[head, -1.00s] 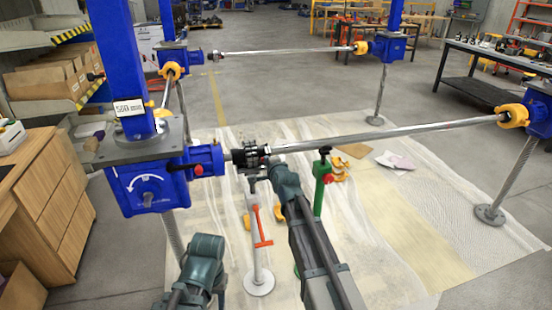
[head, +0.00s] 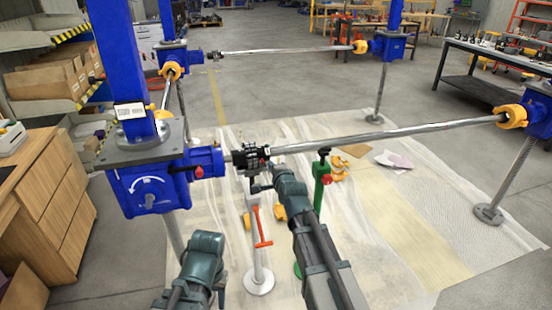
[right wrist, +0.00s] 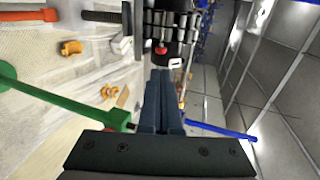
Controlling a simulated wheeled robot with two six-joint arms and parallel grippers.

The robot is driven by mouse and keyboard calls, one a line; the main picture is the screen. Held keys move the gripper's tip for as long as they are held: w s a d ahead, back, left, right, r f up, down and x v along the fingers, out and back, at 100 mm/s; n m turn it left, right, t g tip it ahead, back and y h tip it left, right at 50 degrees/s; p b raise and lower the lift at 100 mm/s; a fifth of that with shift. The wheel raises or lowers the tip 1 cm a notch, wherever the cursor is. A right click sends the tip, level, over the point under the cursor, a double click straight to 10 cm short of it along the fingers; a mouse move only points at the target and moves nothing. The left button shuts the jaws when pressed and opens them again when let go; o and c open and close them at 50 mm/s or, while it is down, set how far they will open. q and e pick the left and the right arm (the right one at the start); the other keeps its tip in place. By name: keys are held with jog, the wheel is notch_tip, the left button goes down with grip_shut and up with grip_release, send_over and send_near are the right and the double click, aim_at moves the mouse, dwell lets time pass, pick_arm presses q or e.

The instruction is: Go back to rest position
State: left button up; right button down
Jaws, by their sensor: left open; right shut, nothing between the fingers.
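My right gripper (head: 258,187) is just below the black coupling (head: 252,157) at the near end of the long shaft (head: 390,134). A small gap seems to separate them. In the right wrist view its blue-grey fingers (right wrist: 165,80) are together with nothing between them, close to the dark coupling (right wrist: 170,35). My left arm's teal wrist part (head: 205,248) is low in the head view, in front of the near blue screw jack (head: 150,188) and apart from it. The left fingertips are not clearly visible.
A green stand (head: 320,180) is close to the right of my right arm. A grey stand (head: 258,275) with an orange-red handle (head: 262,228) is between my arms. Wooden drawers (head: 50,195) are at the left. The sheet-covered floor (head: 410,220) at the right is mostly clear.

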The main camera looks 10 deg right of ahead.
jog(key=s+a+f+n+g+y, duration=0.1)
jog(key=s+a+f+n+g, duration=0.6)
jog(key=s+a+f+n, duration=0.5)
jog(key=s+f+n+g+h, duration=0.3)
jog(key=s+n+g, duration=0.6)
jog(key=s, duration=1.4)
notch_tip(320, 180, up, 15)
jog(key=w+t+p, duration=0.1)
jog(key=p, duration=1.4)
jog(key=shift+w+f, duration=0.15)
jog(key=shift+w, duration=0.05)
jog(key=shift+w+f, duration=0.1)
jog(key=shift+f, duration=0.05)
